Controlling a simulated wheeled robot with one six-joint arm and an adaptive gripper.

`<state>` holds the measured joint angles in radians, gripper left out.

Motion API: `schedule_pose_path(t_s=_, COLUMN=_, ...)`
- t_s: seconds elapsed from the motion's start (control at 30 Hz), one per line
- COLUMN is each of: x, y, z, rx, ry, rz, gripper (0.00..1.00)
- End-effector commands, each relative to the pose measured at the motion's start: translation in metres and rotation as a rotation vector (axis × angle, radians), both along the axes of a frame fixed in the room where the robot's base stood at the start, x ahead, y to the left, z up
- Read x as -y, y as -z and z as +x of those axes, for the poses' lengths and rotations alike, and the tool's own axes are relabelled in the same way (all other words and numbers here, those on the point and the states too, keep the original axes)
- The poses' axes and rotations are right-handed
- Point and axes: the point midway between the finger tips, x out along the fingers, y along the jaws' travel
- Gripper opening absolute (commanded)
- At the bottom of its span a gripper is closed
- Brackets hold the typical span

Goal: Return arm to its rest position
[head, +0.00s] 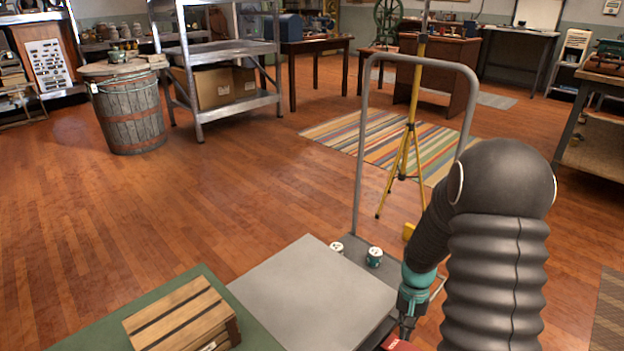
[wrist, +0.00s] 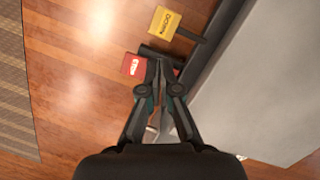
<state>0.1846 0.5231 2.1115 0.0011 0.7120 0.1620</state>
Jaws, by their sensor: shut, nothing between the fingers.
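My gripper (wrist: 158,66) is in the middle of the wrist view, with its two dark fingers together and nothing seen between them. In the head view my black, ribbed arm reaches down at the right. The gripper (head: 406,322) is partly visible below a teal joint, close to the right side of a grey cart. Its fingertips are hard to make out there. In the wrist view the fingertips are beside a red block with white lettering (wrist: 132,66); I cannot tell whether they touch it.
The grey platform cart (head: 305,290) has an upright tube handle (head: 361,150). A wooden crate (head: 180,318) rests on a green surface at lower left. A yellow tripod (head: 406,150) stands behind.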

Motion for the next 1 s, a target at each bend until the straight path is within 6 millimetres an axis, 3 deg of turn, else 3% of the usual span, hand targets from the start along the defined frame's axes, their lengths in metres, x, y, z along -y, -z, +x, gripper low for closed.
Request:
schedule_pose_path(t_s=0.1, x=-0.009, y=-0.041, z=-0.013, rx=0.034, ry=-0.051, rz=0.001, gripper=0.0)
schedule_pose_path(t_s=0.4, x=-0.028, y=-0.123, z=-0.053, rx=0.127, ry=-0.158, rz=-0.005, gripper=0.0)
schedule_pose_path(t_s=0.7, x=-0.046, y=-0.187, z=-0.099, rx=0.25, ry=-0.238, rz=-0.024, gripper=0.0)
schedule_pose_path(t_s=1.0, x=-0.062, y=-0.238, z=-0.141, rx=0.417, ry=-0.287, rz=-0.053, gripper=0.0)
